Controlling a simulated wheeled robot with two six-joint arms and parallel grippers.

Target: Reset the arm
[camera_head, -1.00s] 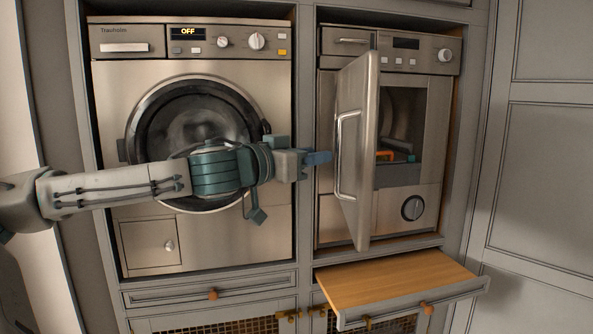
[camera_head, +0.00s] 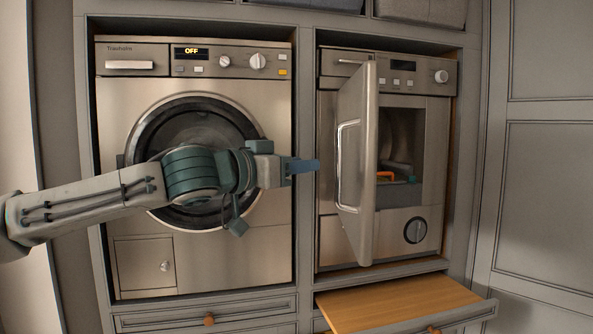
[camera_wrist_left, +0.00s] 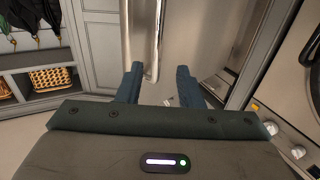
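My left arm reaches in from the left in the head view, across the front of the washing machine (camera_head: 228,265). My left gripper (camera_head: 303,166) points right, just left of the open door (camera_head: 357,110) of the right-hand appliance. In the head view its blue fingers overlap edge-on. In the left wrist view the two fingers (camera_wrist_left: 158,85) stand apart with nothing held between them. A metal door handle (camera_wrist_left: 154,45) shows beyond them. Whether the fingers touch the door is not clear, but a gap shows in the head view. My right gripper is in neither view.
The right-hand appliance (camera_head: 335,255) stands open, with orange and teal items (camera_head: 387,176) inside. Below it a wooden pull-out shelf (camera_head: 400,300) sticks out. A grey panelled door (camera_head: 545,200) is at right. Hanging things and a wicker basket (camera_wrist_left: 50,77) show in the wrist view.

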